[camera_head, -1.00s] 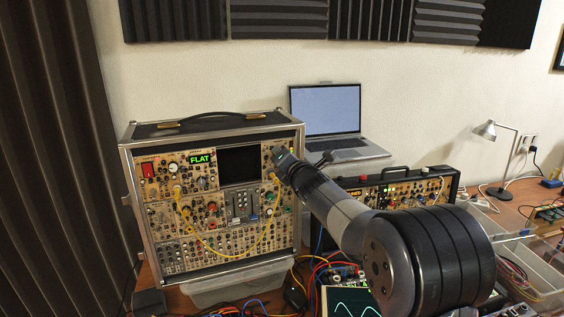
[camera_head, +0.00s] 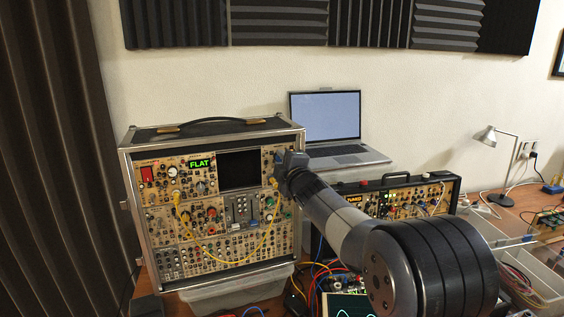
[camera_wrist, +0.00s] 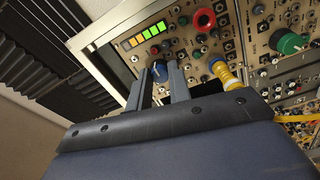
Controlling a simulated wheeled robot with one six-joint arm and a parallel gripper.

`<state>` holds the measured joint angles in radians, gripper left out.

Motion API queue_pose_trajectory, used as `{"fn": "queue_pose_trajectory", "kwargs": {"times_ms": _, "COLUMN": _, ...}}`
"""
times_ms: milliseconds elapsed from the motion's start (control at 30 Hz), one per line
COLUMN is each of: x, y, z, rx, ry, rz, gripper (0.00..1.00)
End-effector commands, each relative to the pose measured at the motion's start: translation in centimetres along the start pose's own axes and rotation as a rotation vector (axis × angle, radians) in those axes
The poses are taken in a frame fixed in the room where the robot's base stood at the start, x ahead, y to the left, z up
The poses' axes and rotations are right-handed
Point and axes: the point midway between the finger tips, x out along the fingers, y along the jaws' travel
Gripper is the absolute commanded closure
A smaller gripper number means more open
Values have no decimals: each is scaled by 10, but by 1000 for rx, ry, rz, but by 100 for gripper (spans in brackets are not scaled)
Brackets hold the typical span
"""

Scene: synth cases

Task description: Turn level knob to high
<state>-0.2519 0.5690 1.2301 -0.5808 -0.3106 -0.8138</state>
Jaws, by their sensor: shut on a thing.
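In the head view, my gripper (camera_head: 281,167) is at the upper right of the cased synth (camera_head: 155,252) and mostly hides that part of the panel. The knob's pointer is too small to read.
A yellow cable plug (camera_wrist: 222,72), a red knob (camera_wrist: 204,20) and a green knob (camera_wrist: 288,42) are close to the fingers. A yellow cable (camera_head: 215,262) hangs across the panel. A laptop (camera_head: 326,115) and a second synth (camera_head: 447,193) stand to the right.

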Motion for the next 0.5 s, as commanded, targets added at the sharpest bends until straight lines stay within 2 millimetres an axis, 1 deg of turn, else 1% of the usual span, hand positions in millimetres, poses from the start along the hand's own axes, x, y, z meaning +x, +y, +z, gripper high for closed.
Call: {"fn": "queue_pose_trajectory", "kwargs": {"times_ms": 500, "x": 0, "y": 0, "z": -1, "rx": 483, "ry": -16, "rz": 2, "gripper": 100}}
